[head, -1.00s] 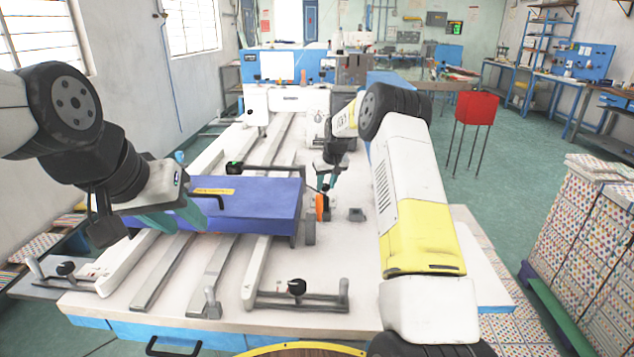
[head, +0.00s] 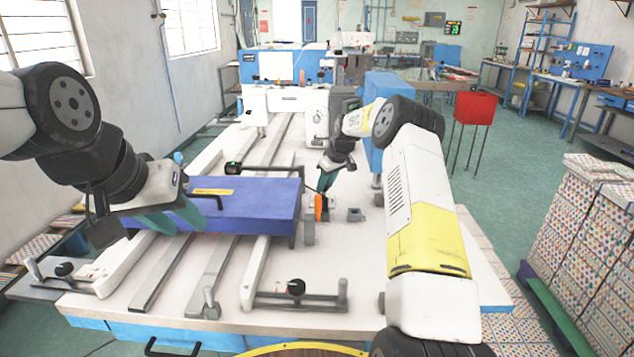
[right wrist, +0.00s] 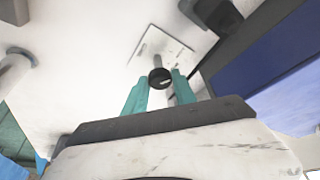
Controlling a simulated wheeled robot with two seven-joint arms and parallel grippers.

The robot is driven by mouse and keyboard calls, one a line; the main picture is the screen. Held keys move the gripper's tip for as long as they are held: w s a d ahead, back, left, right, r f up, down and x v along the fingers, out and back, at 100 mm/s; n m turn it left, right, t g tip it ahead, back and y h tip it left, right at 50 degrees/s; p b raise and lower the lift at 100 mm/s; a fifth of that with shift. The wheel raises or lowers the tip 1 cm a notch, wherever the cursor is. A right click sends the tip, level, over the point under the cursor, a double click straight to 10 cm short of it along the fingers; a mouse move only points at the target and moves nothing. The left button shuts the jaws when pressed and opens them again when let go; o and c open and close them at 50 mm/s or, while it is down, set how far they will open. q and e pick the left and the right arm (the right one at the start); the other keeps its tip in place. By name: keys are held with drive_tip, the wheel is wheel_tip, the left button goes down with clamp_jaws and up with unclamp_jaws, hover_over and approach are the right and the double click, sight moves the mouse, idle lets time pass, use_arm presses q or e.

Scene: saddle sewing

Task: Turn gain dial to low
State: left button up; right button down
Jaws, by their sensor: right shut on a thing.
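A black round dial (right wrist: 160,78) with a pale mark shows in the right wrist view, on a white plate (right wrist: 170,50). The teal fingertips of my right gripper (right wrist: 159,88) stand on both sides of the dial and are shut on it. In the head view my right gripper (head: 327,182) points down beside the purple box's right end; the dial cannot be made out there. The dial's low mark is not readable.
An orange piece (head: 318,206) stands close to my right gripper, with a small grey block (head: 355,214) to its right. Grey rails and clamps (head: 296,288) cover the white table's left and front. The table's right side (head: 480,285) is bare.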

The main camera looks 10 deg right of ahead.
drive_tip(key=c, duration=1)
unclamp_jaws()
drive_tip(key=shift+v, duration=3.85)
